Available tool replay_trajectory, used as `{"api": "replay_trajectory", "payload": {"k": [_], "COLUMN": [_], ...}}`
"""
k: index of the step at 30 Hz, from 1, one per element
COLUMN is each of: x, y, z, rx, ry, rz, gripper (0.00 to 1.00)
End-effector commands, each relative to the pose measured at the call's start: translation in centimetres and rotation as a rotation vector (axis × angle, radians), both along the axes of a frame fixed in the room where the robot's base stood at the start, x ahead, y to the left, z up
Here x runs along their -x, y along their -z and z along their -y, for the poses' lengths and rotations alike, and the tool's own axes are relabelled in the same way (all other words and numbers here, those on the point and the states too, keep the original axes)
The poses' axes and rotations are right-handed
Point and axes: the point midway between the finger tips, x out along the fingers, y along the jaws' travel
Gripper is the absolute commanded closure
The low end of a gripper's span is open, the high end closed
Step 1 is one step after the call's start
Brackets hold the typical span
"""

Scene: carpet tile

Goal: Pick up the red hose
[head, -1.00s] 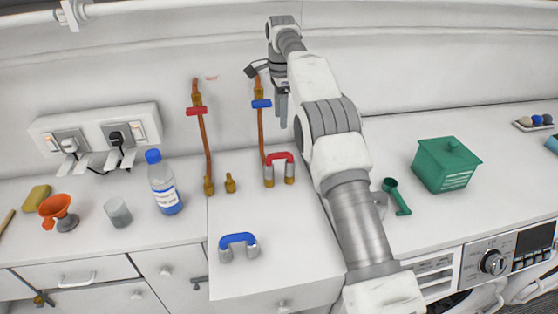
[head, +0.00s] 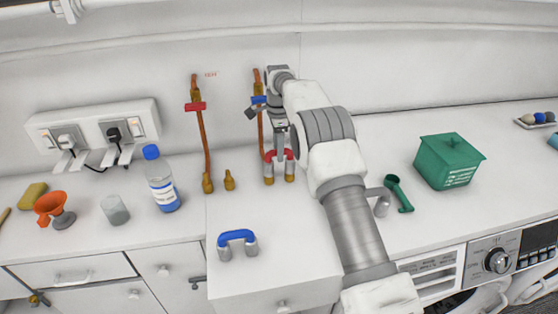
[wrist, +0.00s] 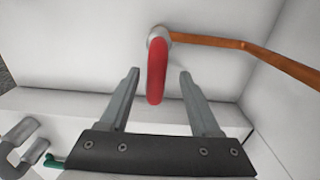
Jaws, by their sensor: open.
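The red hose (head: 268,157) is a short U-shaped piece with grey ends, standing on brass fittings at the back of the counter under the blue-handled pipe. In the wrist view the red hose (wrist: 157,72) runs between the two fingers, with room on both sides. My gripper (head: 280,150) is right at the hose in the head view and hides part of it. In the wrist view my gripper (wrist: 155,85) is open, its fingers apart and not touching the hose.
A copper pipe with a blue valve (head: 258,100) rises behind the hose. A red-valved pipe (head: 203,135) and a brass stub (head: 229,181) stand to the left. A blue hose (head: 237,239) stands nearer the front. A bottle (head: 161,182) is left; a green box (head: 449,162) is right.

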Motion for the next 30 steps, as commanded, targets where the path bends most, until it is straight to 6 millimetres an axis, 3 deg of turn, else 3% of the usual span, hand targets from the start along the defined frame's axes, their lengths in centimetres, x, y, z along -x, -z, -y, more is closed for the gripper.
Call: {"api": "replay_trajectory", "payload": {"k": [12,20,30], "x": [0.5,0.5,0.5], "y": [4.9,5.2,5.2], "z": [0.0,0.0,0.0], "rx": [0.001,0.0,0.0], "ry": [0.001,0.001,0.0], "rz": [-0.003,-0.001,0.0], "gripper": [0.36,0.36,0.94]}}
